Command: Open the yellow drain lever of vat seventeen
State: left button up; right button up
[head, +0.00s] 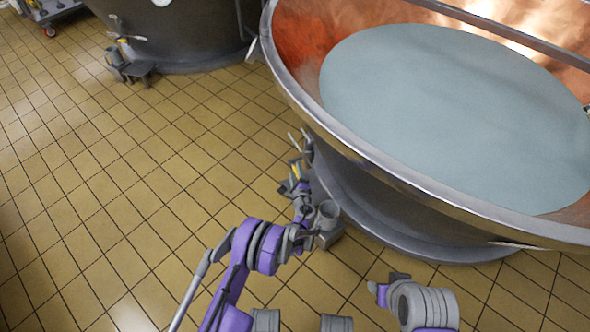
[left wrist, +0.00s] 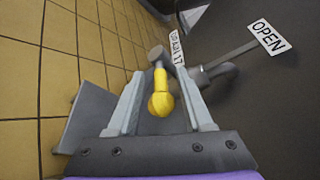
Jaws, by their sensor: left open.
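The yellow drain lever (left wrist: 160,92) has a rounded knob and lies between the two fingers of my left gripper (left wrist: 158,110) in the left wrist view. The fingers stand apart, with a gap on each side of the lever. A white sign reading DRAIN 17 (left wrist: 177,47) and an OPEN sign (left wrist: 268,36) are beyond it. In the head view, my left gripper (head: 301,190) is low by the near side of the large copper vat (head: 365,150). A bit of yellow (head: 296,171) shows there, partly hidden.
The vat holds pale liquid (head: 450,110) and its wide rim overhangs the drain area. A grey pipe fitting (left wrist: 215,72) is right of the lever. Another vat (head: 190,40) with its own drain fitting stands at the back left. The tiled floor (head: 110,170) at left is clear.

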pick_arm(q)
jog(key=shift+x, duration=1.05)
grip_shut()
dwell(0.7)
